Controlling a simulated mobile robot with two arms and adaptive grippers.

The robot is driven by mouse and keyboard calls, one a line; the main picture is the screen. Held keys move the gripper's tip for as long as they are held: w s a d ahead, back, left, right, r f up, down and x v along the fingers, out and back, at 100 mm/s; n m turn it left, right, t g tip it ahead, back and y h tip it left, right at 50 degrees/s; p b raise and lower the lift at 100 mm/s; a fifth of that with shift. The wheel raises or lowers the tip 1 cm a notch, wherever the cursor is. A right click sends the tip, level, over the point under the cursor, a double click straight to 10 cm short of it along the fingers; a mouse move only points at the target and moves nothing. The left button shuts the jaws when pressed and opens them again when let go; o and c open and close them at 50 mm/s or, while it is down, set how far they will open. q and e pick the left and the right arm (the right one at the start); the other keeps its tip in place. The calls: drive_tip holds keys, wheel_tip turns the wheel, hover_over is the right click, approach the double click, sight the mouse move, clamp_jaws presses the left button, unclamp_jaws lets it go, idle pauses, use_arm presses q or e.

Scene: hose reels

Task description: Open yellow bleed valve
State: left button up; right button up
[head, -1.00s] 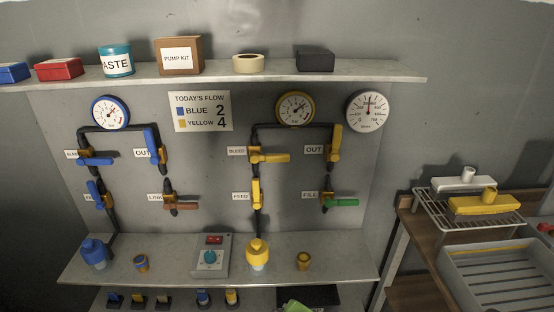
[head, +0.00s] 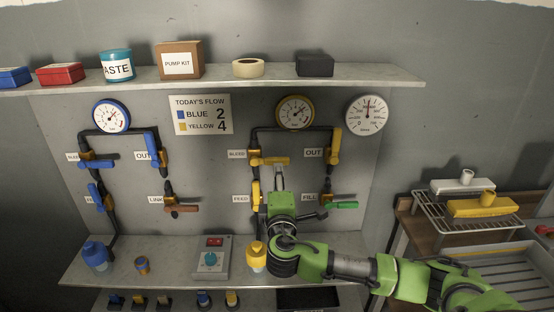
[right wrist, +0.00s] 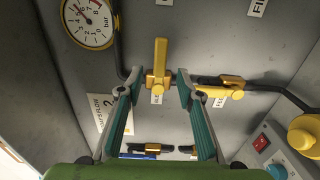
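The yellow bleed valve (head: 270,160) is on the yellow line's left pipe, beside its BLEED label (head: 237,154). Its handle lies horizontal, crosswise to the pipe. In the right wrist view the yellow handle (right wrist: 160,62) stands between my fingertips. My right gripper (head: 279,170) comes up from below to this handle. In the right wrist view my right gripper (right wrist: 157,82) is open, with a gap on both sides of the handle. I cannot tell whether either finger touches it. My left gripper is not in view.
The yellow feed valve (head: 256,192) is just below, its handle along the pipe. The yellow OUT valve (head: 334,149) and the green-handled FILL valve (head: 342,205) are to the right. A yellow-capped bottle (head: 257,256) stands on the lower shelf beside my arm.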

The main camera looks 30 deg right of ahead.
sight(277, 161)
drive_tip(key=p+x, duration=0.2)
drive_tip(key=x, duration=0.7)
drive_tip(key=shift+w+d+f, duration=0.1)
drive_tip(key=shift+w+d, duration=0.05)
drive_tip(key=shift+w, duration=0.2)
clamp_jaws()
